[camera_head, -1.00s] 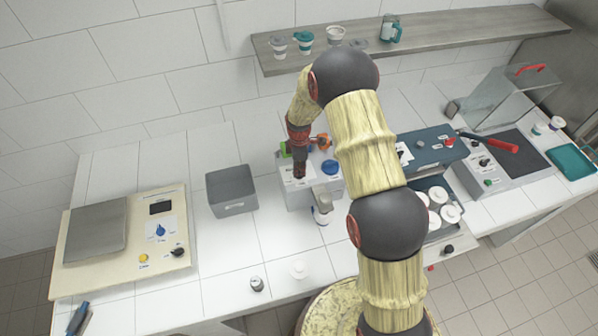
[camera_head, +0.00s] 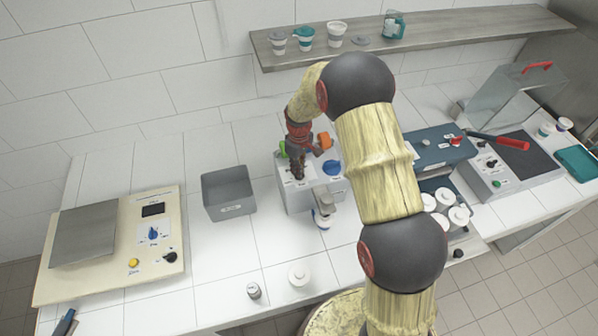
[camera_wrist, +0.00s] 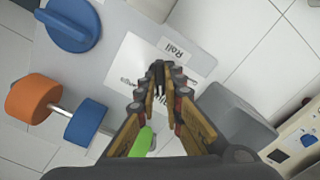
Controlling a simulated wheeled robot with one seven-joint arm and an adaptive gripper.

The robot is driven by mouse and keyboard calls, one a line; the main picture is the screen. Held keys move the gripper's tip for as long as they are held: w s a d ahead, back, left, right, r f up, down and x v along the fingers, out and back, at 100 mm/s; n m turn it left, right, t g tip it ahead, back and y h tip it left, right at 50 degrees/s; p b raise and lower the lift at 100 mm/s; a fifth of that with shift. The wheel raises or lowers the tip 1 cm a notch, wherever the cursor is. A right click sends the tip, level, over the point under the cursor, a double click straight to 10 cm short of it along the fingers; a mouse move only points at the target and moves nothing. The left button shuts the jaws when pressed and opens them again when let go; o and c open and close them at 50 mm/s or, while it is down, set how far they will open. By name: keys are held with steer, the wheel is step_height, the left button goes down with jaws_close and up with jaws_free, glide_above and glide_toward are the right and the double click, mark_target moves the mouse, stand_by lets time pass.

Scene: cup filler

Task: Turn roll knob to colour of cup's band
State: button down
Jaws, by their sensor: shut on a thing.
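The filler machine (camera_head: 325,192) is a pale box in the middle of the counter. My gripper (camera_head: 298,177) points down onto its top panel. In the wrist view my gripper (camera_wrist: 160,76) is shut on a small dark knob (camera_wrist: 158,66), beside the label reading "Roll" (camera_wrist: 174,48). The fingers hide most of this roll knob, so its pointer is not readable. A cup (camera_head: 322,218) stands at the machine's front, below the spout; its band looks blue, but it is small and partly covered.
The machine also carries a large blue knob (camera_wrist: 72,22), an orange roller (camera_wrist: 33,99), a blue roller (camera_wrist: 86,123) and a green part (camera_wrist: 142,143). A grey bin (camera_head: 229,194) stands to the left. Counter between bin and machine is clear.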

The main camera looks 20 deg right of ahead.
steer(key=shift+w+r+m, duration=0.1)
steer(key=shift+m, duration=0.3)
steer(key=c, duration=1.9)
jaws_free()
step_height(320, 180, up, 12)
steer(key=shift+f, duration=0.1)
